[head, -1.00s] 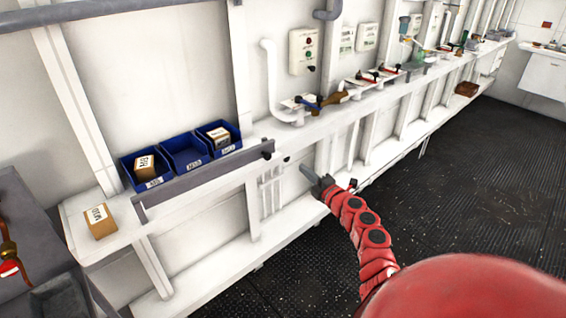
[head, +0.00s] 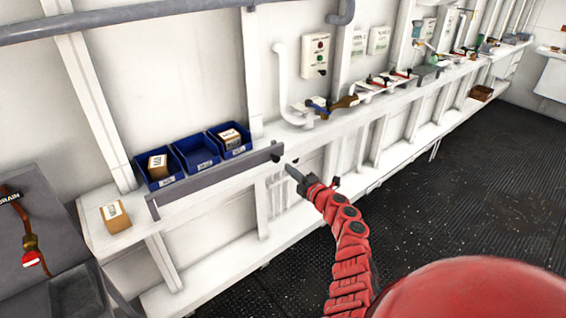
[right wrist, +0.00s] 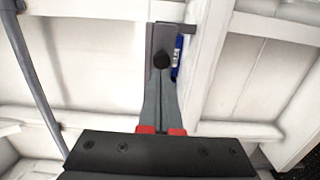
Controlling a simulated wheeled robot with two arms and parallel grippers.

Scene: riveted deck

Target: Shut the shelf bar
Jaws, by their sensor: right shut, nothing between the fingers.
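The shelf bar (head: 215,178) is a long grey bar running along the front edge of the white shelf, in front of the blue bins. A black knob (head: 276,159) sits near its right end. My right gripper (head: 289,168) is shut and empty, close to that right end in the head view. In the right wrist view the shut fingers (right wrist: 161,78) point at the black knob (right wrist: 163,60) on the bar's end (right wrist: 160,35); I cannot tell whether they touch it. A small dark catch (head: 295,160) shows just right of the bar's end. My left gripper is out of view.
Blue bins (head: 193,152) stand behind the bar, two of them holding boxes. A cardboard box (head: 115,216) sits at the shelf's left end. Pipes and valves (head: 345,101) line the shelf to the right. The dark deck (head: 455,200) is open at the right.

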